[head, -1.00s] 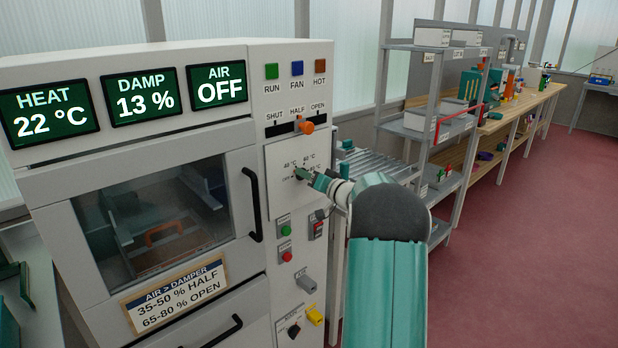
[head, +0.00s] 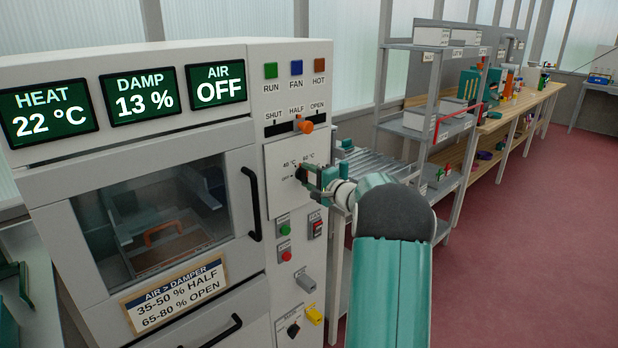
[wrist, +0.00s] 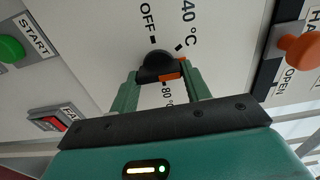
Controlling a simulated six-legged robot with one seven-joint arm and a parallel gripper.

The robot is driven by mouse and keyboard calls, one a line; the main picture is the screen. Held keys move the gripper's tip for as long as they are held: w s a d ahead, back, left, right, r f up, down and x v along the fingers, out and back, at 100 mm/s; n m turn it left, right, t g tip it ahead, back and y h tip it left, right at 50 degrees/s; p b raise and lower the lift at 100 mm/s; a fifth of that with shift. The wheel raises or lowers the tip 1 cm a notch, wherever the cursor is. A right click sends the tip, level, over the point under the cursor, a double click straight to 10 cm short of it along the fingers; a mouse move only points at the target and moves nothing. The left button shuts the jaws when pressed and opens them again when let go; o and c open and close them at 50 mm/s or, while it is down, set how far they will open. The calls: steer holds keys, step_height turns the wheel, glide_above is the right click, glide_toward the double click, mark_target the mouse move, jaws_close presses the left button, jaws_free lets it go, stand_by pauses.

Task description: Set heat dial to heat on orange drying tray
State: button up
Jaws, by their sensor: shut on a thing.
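The heat dial (head: 301,174) is a black knob on the white panel right of the dryer window. In the wrist view the dial (wrist: 158,64) has an orange mark on its lower right side, beside my finger. OFF and 40 °C are printed above it and 80 °C below it in that view. My gripper (head: 309,178), also in the wrist view (wrist: 161,83), has its two teal fingers around the dial, shut on it. The fingers hide part of the scale. An orange tray edge (head: 163,233) shows behind the window. The heat display (head: 48,112) reads 22 °C.
The damper slider (head: 305,127) with an orange knob lies just above the dial. Start and stop buttons (head: 284,231) and a red fan switch (head: 317,229) lie below. The door handle (head: 252,204) stands out to the left. Shelving (head: 432,100) stands to the right.

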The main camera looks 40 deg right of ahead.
steer(key=shift+o, duration=0.2)
steer(key=m, duration=0.5)
steer(key=shift+f+m, duration=0.15)
steer(key=shift+m, duration=0.25)
steer(key=o, duration=1)
steer(key=shift+c, duration=0.2)
steer(key=s, duration=1.4)
steer(key=shift+d, duration=0.15)
